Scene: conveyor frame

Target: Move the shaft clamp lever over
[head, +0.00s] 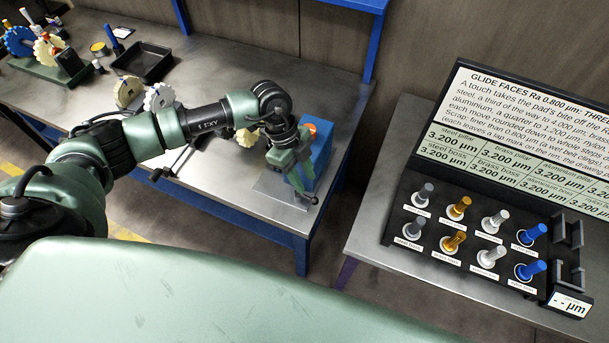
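My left gripper (300,188) points down at the right end of the left bench, in front of a blue block (320,152) with an orange-red top piece. Its green fingers cover part of the block. I cannot tell whether they touch anything or how far apart they are. A dark rod with a black end (160,173) shows below my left forearm. I cannot tell whether this rod is the shaft clamp lever; no lever shows clearly at the gripper. Pale toothed wheels (158,97) stand behind my forearm, which hides part of the bench. My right gripper is not in view.
The grey bench (235,70) has blue legs and a blue upright at the back. A black tray (143,62) and more gears (20,41) sit at its far left. A second table (395,220) on the right bears a sign panel (530,130) and several pegs. A gap separates the tables.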

